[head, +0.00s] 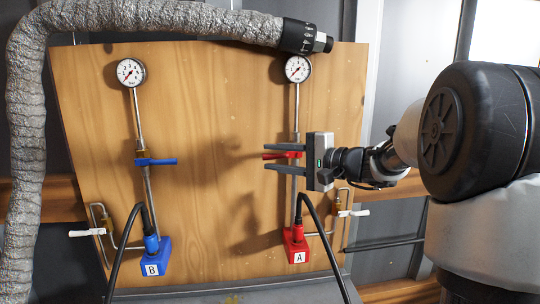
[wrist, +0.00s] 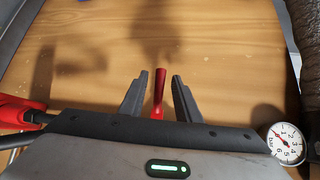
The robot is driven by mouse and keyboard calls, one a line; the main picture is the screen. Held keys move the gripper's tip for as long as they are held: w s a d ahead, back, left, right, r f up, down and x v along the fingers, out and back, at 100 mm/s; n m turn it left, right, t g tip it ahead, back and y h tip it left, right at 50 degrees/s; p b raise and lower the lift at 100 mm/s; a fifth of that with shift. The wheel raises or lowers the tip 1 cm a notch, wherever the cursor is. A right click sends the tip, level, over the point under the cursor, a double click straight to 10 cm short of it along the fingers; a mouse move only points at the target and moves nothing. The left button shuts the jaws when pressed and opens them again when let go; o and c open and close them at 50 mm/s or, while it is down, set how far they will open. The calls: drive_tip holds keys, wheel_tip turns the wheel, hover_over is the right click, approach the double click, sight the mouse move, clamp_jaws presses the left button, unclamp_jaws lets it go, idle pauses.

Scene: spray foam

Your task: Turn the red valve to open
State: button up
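The red valve handle (head: 279,155) sits on the right-hand vertical pipe, below a round gauge (head: 298,68). It points left, roughly level, across the pipe. My gripper (head: 278,158) comes in from the right with its two dark fingers above and below the handle. In the wrist view the red handle (wrist: 160,92) stands between the two fingertips (wrist: 160,88), with a gap visible on each side. The gripper is open around the handle and does not appear to touch it. My gripper's body hides part of the pipe and the valve's pivot.
A wooden panel (head: 215,215) carries a blue valve handle (head: 160,161) and a second gauge (head: 130,72) at left. Below stand a blue box B (head: 152,256) and a red box A (head: 296,245) with black cables. A thick grey hose (head: 165,15) runs along the top and left.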

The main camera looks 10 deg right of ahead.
drive_tip(key=shift+x, duration=0.95)
drive_tip(key=shift+c, duration=0.2)
clamp_jaws()
